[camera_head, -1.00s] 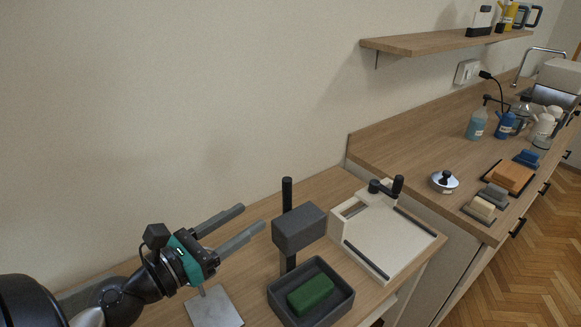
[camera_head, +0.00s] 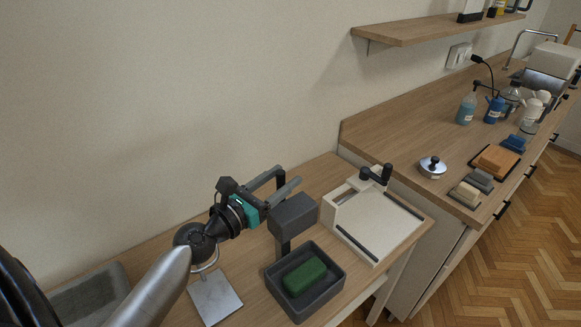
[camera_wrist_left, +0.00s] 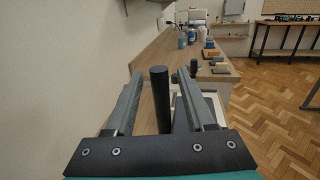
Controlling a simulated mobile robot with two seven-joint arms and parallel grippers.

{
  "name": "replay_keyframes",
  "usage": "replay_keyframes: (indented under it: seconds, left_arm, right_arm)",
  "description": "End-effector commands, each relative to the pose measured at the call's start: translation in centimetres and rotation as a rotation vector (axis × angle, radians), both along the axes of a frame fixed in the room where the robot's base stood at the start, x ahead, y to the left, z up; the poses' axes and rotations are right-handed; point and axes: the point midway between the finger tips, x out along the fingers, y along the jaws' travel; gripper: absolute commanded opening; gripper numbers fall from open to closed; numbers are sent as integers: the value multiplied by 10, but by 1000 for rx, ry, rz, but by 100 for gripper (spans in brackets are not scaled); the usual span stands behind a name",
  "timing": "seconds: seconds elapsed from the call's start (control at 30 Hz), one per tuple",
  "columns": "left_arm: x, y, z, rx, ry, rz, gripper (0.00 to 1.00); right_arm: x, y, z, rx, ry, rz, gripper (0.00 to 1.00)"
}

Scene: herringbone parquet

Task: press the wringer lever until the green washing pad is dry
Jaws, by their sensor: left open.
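The green washing pad (camera_head: 305,276) lies in the dark grey tray (camera_head: 333,289) of the wringer. The wringer's grey block (camera_head: 294,214) stands behind the tray on a dark post. The upright black lever (camera_wrist_left: 160,98) shows between the two fingers in the left wrist view, with gaps on both sides. In the head view the lever is hard to make out among the fingers. My left gripper (camera_head: 290,176) is open beside the top of the block, its fingers pointing right. Whether the pad is wet cannot be told. My right gripper is out of view.
A pale plate (camera_head: 214,297) lies left of the tray. A cream board with a black-handled clamp (camera_head: 375,220) sits to the right. The higher counter holds a silver lidded pot (camera_head: 432,168), sponges (camera_head: 496,158) and bottles (camera_head: 466,108). A wall shelf (camera_head: 430,29) hangs above.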

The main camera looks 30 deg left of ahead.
Motion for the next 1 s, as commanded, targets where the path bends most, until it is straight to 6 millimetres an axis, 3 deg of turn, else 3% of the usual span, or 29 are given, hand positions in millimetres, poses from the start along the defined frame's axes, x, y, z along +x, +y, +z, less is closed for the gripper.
replay_keyframes:
  seconds: [0.3,0.67,1.0]
  left_arm:
    - [27,-6,0,0,0,0,55]
    - [30,-6,0,0,0,0,53]
    - [29,-6,0,0,0,0,15]
  right_arm:
    - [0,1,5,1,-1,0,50]
    - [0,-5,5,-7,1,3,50]
    - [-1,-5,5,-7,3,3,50]
